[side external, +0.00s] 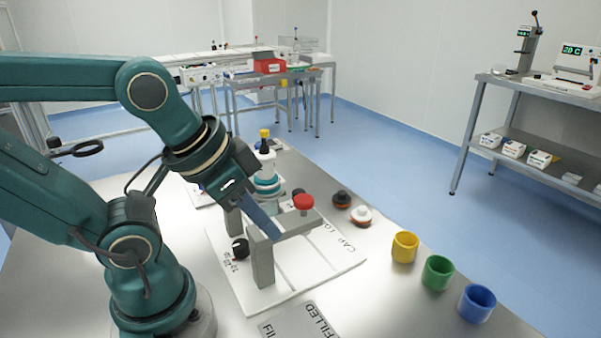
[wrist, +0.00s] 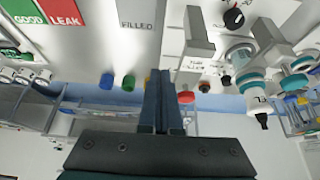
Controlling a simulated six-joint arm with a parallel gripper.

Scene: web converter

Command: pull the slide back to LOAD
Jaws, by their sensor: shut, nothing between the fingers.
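A grey metal fixture (side external: 264,262) stands on a white board (side external: 225,250) on the table. It has uprights, a grey bar and a red knob (side external: 303,203). The red knob also shows in the wrist view (wrist: 186,97), just right of my fingers. A black dial (side external: 240,247) is at the fixture's left. The board's lettering reads "CAP" and "LO", the rest being cut off. I cannot tell which part is the slide. My gripper (side external: 276,236) is shut and empty, pointing down close by the fixture's bar; I cannot tell whether it touches. Its shut fingers (wrist: 160,75) show in the wrist view.
A white bottle with teal bands (side external: 266,165) stands behind the fixture. Yellow (side external: 405,247), green (side external: 437,272) and blue (side external: 477,303) cups line the table's right edge. A FILLED label (side external: 300,325) lies at the front.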

